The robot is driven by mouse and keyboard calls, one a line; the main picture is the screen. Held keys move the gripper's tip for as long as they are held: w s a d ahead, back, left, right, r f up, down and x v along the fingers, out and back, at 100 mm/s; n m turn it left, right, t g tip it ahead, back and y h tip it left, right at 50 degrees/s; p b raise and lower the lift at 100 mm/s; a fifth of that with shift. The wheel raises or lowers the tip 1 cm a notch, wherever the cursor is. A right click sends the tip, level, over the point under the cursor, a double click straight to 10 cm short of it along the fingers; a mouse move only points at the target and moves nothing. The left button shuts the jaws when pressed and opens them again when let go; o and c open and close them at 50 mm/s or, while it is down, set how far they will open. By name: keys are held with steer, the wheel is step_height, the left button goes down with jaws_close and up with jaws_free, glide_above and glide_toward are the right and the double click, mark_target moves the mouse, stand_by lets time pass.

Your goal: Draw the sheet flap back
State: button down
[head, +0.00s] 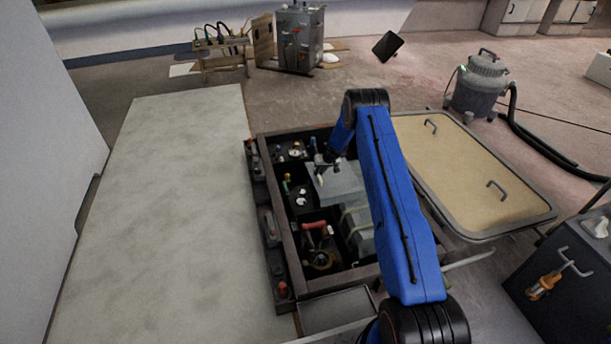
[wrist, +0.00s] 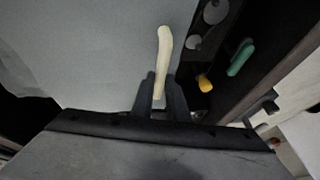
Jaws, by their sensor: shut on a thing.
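The sheet flap (head: 343,184) is a flat grey piece over part of the open dark compartment box in the head view. It fills the upper left of the wrist view (wrist: 90,55). A pale cream tab (wrist: 164,45) stands up against it. My gripper (wrist: 160,90) is shut on the lower end of this tab. In the head view my gripper (head: 322,172) is small, at the flap's upper left corner. My blue arm hides the flap's right side.
The box's dark rim (head: 285,235) surrounds compartments with bottles, gauges and a red-handled item (head: 315,226). A framed tan hatch panel (head: 465,170) lies to the right. A vacuum cleaner (head: 480,85) stands behind it. A pale board (head: 165,220) lies clear on the left.

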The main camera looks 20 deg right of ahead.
mark_target(329, 177)
steer(key=d, duration=0.5)
steer(key=shift+d, duration=0.4)
steer(key=c, duration=1.7)
jaws_free()
steer(key=shift+c, duration=0.2)
steer(key=v, duration=1.7)
steer(key=shift+r, duration=0.25)
